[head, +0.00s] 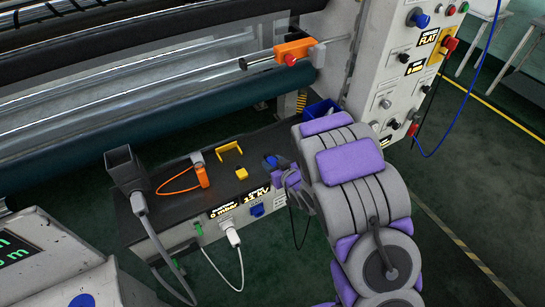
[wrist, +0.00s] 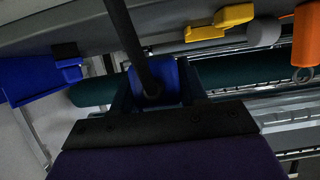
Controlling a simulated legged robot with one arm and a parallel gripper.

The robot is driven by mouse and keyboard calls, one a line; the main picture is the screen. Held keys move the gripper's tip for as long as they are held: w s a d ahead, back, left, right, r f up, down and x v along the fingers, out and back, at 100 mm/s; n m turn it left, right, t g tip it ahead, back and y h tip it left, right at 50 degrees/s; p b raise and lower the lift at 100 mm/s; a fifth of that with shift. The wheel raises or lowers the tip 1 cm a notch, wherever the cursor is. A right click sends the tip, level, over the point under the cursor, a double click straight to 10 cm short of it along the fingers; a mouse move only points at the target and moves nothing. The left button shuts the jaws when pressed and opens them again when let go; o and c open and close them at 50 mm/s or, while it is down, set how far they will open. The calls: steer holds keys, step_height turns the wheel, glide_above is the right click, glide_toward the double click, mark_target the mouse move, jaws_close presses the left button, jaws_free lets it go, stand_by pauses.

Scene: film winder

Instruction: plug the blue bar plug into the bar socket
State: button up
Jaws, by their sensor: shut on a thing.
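My gripper (head: 279,166) is over the right part of the dark bench. It is shut on the blue bar plug (head: 270,161), which shows as a small blue body at the fingertips. In the wrist view the blue plug (wrist: 168,82) sits between the two dark fingers, with a thick black cable running up from it. A blue block that looks like a socket (head: 257,210) is on the bench's front face, below a lit label, down and left of my gripper and apart from the plug. I cannot read whether it is the bar socket.
The bench (head: 165,215) also carries an orange clamp with a cable loop (head: 202,176), yellow brackets (head: 230,148) and a black square funnel (head: 124,168). A white plug (head: 233,236) with a hanging cable is on the front face. A blue bin (head: 320,110) and control cabinet (head: 390,90) stand right.

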steer(key=b, duration=0.1)
glide_above(273, 153)
steer(key=s, duration=0.3)
steer(key=shift+w+f, duration=0.15)
steer(key=shift+f, duration=0.2)
steer(key=shift+w+f+b, duration=0.2)
steer(key=shift+f+b, duration=0.15)
steer(key=shift+f, duration=0.25)
steer(key=shift+w+f+b, duration=0.15)
steer(key=shift+f+b, duration=0.15)
steer(key=shift+f, duration=0.65)
steer(key=shift+f, duration=0.2)
steer(key=o, duration=1.1)
steer(key=shift+f, duration=0.1)
steer(key=r+p+v, duration=0.1)
steer(key=p+v, duration=0.8)
steer(key=v, duration=0.8)
steer(key=shift+p, duration=0.4)
